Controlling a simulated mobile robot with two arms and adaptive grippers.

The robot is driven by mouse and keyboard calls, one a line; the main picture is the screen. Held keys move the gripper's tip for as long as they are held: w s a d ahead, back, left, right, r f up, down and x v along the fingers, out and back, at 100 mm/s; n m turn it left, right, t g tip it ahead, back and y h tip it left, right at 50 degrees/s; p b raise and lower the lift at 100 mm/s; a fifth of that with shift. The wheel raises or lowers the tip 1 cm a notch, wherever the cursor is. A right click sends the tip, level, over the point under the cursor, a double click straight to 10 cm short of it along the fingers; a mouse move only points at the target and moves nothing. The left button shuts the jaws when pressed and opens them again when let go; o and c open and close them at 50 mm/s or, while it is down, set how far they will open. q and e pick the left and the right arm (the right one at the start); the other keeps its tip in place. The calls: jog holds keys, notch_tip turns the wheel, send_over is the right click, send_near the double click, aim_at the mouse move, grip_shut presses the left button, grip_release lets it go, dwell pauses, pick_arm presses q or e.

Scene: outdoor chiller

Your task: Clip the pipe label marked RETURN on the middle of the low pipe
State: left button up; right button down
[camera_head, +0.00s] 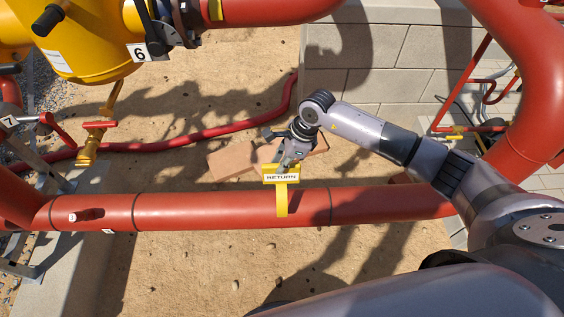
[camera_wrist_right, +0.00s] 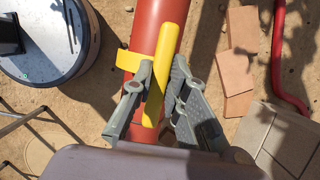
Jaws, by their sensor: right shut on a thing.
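The yellow pipe label marked RETURN (camera_head: 281,178) stands at the upper side of the red low pipe (camera_head: 190,211) in the head view. Its yellow band (camera_head: 281,205) runs down across the pipe's face, between two dark rings on the pipe. My right gripper (camera_head: 287,161) is shut on the label from behind. In the right wrist view, the label's plate (camera_wrist_right: 166,50) is between the fingers (camera_wrist_right: 156,90), and its band lies against the pipe (camera_wrist_right: 151,27). Whether the band is fully seated around the pipe is hidden. My left gripper is not in view.
Brick-coloured blocks (camera_head: 232,160) lie on the sand behind the pipe. A red hose (camera_head: 200,134) crosses the ground farther back. A block wall (camera_head: 385,60) stands behind, a yellow vessel (camera_head: 85,40) is at upper left, and a large red pipe (camera_head: 520,60) rises at right.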

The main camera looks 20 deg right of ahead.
aim_at(279, 182)
jog(key=shift+a+f+b, duration=0.2)
jog(key=shift+f+b, duration=0.05)
jog(key=shift+b, duration=0.15)
notch_tip(279, 182, down, 5)
jog(key=b, duration=0.4)
jog(key=shift+f+b, duration=0.1)
jog(key=shift+b, duration=0.25)
jog(key=shift+f, duration=0.15)
jog(key=shift+f+b, duration=1.4)
jog(key=shift+b, duration=0.05)
jog(key=shift+f+b, duration=1.1)
jog(key=shift+f, duration=0.1)
jog(key=shift+r, duration=0.1)
jog(key=c, duration=1.5)
grip_release()
jog(key=shift+o, duration=0.3)
